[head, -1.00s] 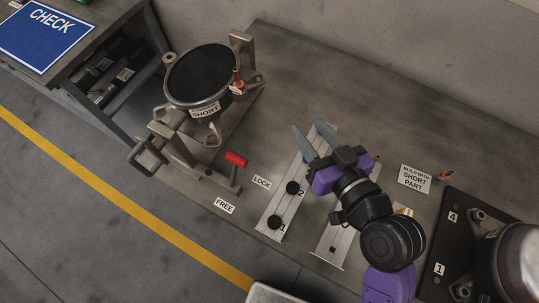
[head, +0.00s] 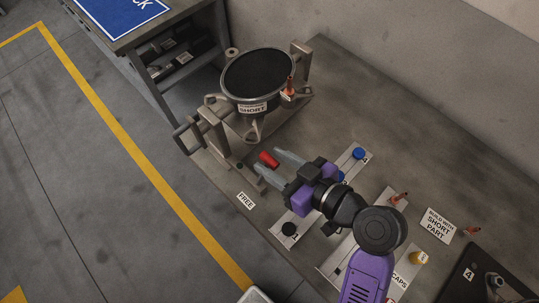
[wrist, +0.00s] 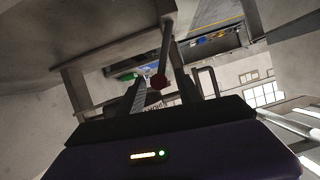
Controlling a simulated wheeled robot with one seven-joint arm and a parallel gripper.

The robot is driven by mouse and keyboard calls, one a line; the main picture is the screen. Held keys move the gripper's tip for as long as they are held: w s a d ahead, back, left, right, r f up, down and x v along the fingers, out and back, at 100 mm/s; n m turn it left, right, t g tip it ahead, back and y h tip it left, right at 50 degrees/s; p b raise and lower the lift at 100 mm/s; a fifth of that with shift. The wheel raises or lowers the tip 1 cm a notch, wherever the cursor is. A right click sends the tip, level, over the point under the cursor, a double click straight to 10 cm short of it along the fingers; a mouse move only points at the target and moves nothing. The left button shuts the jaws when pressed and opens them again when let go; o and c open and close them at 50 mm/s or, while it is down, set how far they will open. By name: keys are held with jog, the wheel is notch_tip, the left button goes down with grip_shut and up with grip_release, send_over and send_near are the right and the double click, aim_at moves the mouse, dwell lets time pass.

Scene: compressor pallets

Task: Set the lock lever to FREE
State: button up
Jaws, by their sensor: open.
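The lock lever has a red handle (head: 268,160) and stands at the front right of the metal fixture. The white FREE label (head: 246,200) lies on the bench in front of it. The LOCK label is hidden behind my gripper in the head view. I cannot tell which setting the lever is at. My gripper (head: 269,165) is open, its two grey fingers reaching to the red handle. In the wrist view the red handle (wrist: 158,81) shows between the fingers. I cannot tell whether they touch it.
A black-topped compressor (head: 258,76) labelled SHORT sits in the fixture, close beyond the lever. A pale rail with a black knob (head: 289,229) and a blue knob (head: 358,153) runs under my gripper. A dark plate (head: 478,278) lies at the lower right.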

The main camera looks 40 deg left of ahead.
jog(key=shift+x, duration=0.8)
grip_shut()
dwell(0.9)
